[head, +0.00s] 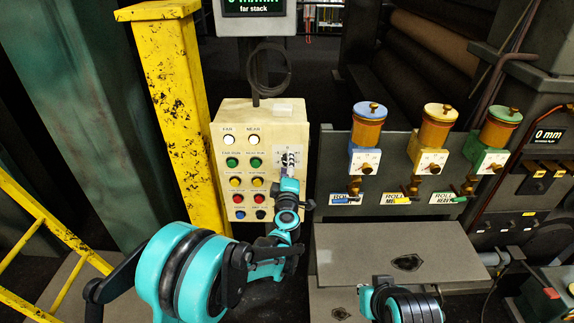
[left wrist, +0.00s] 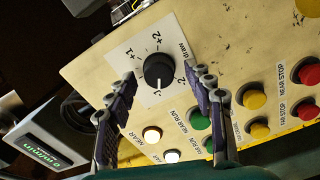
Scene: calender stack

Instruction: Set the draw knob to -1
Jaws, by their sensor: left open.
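The draw knob (left wrist: 159,70) is a round black knob on a white dial plate (left wrist: 185,68) of the cream control panel (left wrist: 95,65). Its white pointer mark faces down in the left wrist view, apparently at the -1 label. My left gripper (left wrist: 162,82) is open, with one finger on each side of the knob's lower part, and a gap shows between the knob and each finger.
Several coloured buttons (head: 231,162) sit left of the dial on the panel. A yellow post (head: 175,95) stands left of the panel. Three dispensers, one blue-based (head: 364,160), stand to the right. A hanging display (head: 254,14) is above.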

